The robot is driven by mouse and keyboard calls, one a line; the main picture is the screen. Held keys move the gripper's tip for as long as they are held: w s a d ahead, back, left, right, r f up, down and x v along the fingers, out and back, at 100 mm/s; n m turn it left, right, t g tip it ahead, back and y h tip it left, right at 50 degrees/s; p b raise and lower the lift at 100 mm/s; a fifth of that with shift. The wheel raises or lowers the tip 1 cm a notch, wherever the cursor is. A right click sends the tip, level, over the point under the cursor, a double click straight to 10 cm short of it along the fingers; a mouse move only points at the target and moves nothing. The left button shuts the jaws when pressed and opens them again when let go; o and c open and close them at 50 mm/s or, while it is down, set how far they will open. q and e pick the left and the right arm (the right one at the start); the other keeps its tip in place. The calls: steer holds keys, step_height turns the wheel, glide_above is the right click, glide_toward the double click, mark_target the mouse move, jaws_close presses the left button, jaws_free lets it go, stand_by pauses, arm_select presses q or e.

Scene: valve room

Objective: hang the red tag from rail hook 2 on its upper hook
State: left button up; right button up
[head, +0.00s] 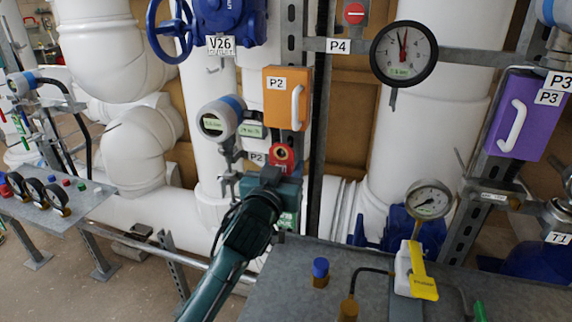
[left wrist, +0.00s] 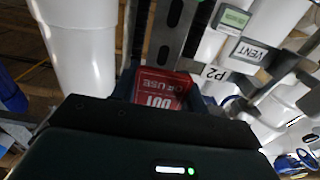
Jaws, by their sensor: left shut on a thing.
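The red tag (head: 283,155) shows above my left gripper (head: 272,183), in front of the metal strut under the orange P2 box. My left gripper is shut on the tag. A small bent metal hook (head: 212,69) shows below the V26 label. I cannot tell whether the tag touches a hook behind it. My right gripper is not in view.
The orange P2 box (head: 286,97) is just above the tag, and a transmitter (head: 217,121) is to its left. A blue V26 valve (head: 222,22) is higher up. A grey bench (head: 300,270) with a yellow-handled valve (head: 421,275) stands at the front right.

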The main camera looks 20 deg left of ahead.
arm_select(q)
steer(key=shift+s+a+f+p, duration=0.1)
steer(key=shift+s+p, duration=0.2)
steer(key=shift+s, duration=1.05)
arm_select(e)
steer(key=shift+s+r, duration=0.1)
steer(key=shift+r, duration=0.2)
arm_select(q)
steer(key=shift+w, duration=0.95)
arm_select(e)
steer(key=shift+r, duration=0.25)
arm_select(q)
steer(key=shift+p, duration=0.4)
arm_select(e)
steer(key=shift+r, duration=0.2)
arm_select(q)
steer(key=shift+w, duration=0.2)
steer(key=shift+w, duration=0.75)
steer(key=shift+w+r, duration=0.15)
steer(key=shift+r, duration=0.35)
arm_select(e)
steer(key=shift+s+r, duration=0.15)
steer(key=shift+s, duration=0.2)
arm_select(q)
steer(key=shift+s+f+p, duration=0.3)
steer(key=shift+p, duration=0.05)
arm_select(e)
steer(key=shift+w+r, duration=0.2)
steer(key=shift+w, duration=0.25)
